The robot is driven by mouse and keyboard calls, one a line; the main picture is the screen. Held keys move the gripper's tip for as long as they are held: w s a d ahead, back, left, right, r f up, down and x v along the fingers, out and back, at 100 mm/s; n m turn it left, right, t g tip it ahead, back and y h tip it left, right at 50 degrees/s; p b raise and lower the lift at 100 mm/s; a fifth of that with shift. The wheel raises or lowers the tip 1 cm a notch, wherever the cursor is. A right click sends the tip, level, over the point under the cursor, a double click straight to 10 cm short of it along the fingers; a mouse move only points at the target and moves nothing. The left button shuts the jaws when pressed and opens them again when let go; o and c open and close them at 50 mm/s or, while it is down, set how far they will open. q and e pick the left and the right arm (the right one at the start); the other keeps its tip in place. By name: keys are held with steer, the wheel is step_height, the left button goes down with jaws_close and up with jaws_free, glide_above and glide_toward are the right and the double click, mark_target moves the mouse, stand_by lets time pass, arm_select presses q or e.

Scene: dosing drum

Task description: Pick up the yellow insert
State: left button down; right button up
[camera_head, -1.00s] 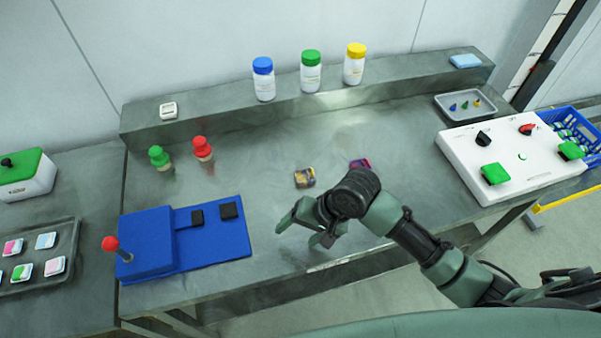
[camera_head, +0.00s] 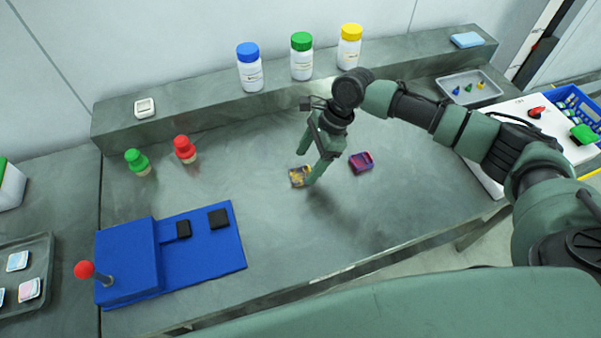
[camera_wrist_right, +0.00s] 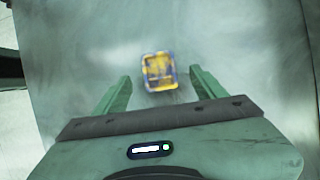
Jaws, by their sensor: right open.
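The yellow insert (camera_head: 299,176) is a small yellow piece with dark edges lying on the grey table, left of a magenta and purple insert (camera_head: 361,162). My right gripper (camera_head: 311,166) points down at the yellow insert, and one finger partly covers it in the head view. In the right wrist view, the yellow insert (camera_wrist_right: 159,71) shows a blue rim and lies between and beyond the open fingertips of the right gripper (camera_wrist_right: 160,80). The jaws are empty. My left gripper is not in view.
A blue press (camera_head: 130,258) with a red-knobbed lever stands at front left. Green (camera_head: 137,162) and red (camera_head: 185,149) stampers stand behind it. Bottles with blue (camera_head: 249,68), green (camera_head: 302,56) and yellow (camera_head: 349,46) lids stand on the rear ledge.

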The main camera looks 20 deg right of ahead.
mark_target(299, 176)
steer(key=x, duration=0.2)
steer(key=shift+a+f, duration=0.2)
steer(key=shift+f, duration=0.05)
steer(key=shift+a+f, duration=0.1)
steer(key=shift+f, duration=0.4)
steer(key=c, duration=1.4)
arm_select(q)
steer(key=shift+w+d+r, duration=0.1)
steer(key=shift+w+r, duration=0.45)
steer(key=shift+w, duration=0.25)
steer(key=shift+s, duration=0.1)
